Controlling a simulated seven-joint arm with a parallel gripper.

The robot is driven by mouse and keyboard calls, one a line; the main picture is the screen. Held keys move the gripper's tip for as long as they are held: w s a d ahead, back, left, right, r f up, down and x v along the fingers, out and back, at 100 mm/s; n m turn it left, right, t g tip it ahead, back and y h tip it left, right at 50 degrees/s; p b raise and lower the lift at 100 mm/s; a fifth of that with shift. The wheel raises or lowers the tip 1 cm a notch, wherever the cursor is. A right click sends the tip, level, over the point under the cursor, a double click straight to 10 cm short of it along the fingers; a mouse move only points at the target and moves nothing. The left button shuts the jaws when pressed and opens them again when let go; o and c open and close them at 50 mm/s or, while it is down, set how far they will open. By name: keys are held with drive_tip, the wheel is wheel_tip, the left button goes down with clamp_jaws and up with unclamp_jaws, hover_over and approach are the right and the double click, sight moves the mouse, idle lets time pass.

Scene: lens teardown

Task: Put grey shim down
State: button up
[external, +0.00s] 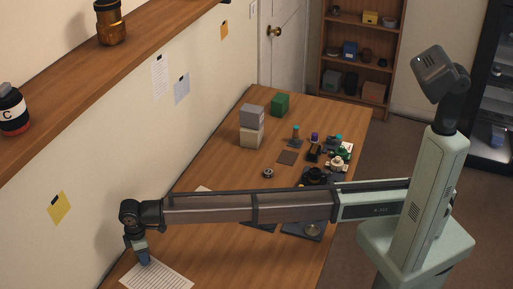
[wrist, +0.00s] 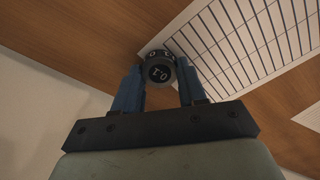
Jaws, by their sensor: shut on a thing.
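The grey shim (wrist: 159,69) is a small dark grey round piece with "0.1" in pale figures on its end face. My gripper (wrist: 161,82) has blue fingers on either side of it and is shut on it. In the external view my gripper (external: 144,258) points down at the near left of the table, over or beside the printed sheet (external: 165,277). The shim cannot be made out there. In the wrist view the shim overlaps a corner of the white ruled sheet (wrist: 235,45). I cannot tell whether it touches the surface.
The wooden table (external: 205,240) has bare wood around the sheet, with the wall close on the left. Dark trays (external: 302,230) lie under and beyond my arm. Stacked blocks (external: 251,127), a green block (external: 280,104) and several small lens parts stand farther back.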

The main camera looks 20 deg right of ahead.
drive_tip(key=shift+f, duration=0.1)
drive_tip(key=o, duration=1)
drive_tip(key=shift+o, duration=0.2)
wheel_tip(320, 180, up, 12)
idle(0.3)
